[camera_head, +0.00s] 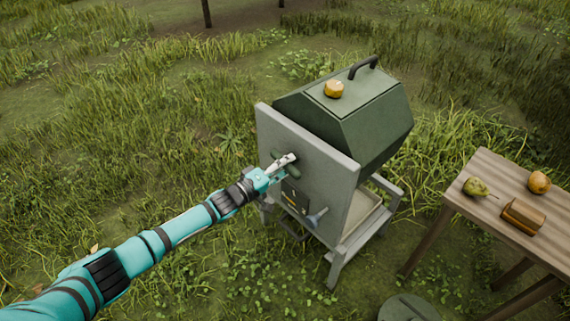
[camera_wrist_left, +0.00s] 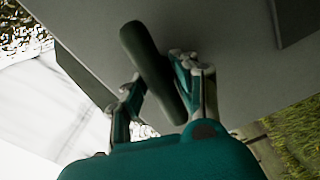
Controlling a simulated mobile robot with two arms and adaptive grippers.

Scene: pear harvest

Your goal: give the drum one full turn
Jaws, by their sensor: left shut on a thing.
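The dark green, many-sided drum (camera_head: 372,128) sits in a grey stand, behind the grey side panel (camera_head: 325,180). A black handle (camera_head: 363,67) is on its upper face. A crank with a dark green grip (camera_head: 292,171) is on the outer side of the panel. My left gripper (camera_head: 275,172) is at the crank, shut on the grip. In the left wrist view the grip (camera_wrist_left: 143,45) runs at a slant between the two fingers (camera_wrist_left: 158,90), close to the grey panel. The crank's hub is partly hidden. My right gripper is not in view.
A yellow-orange piece (camera_head: 334,89) lies on the drum's top. A tray (camera_head: 362,218) is under the drum. A blue-grey lever (camera_head: 317,217) sticks out low on the panel. A wooden table (camera_head: 490,208) at right holds a pear (camera_head: 476,187), an orange fruit (camera_head: 539,182) and a brown block (camera_head: 523,216).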

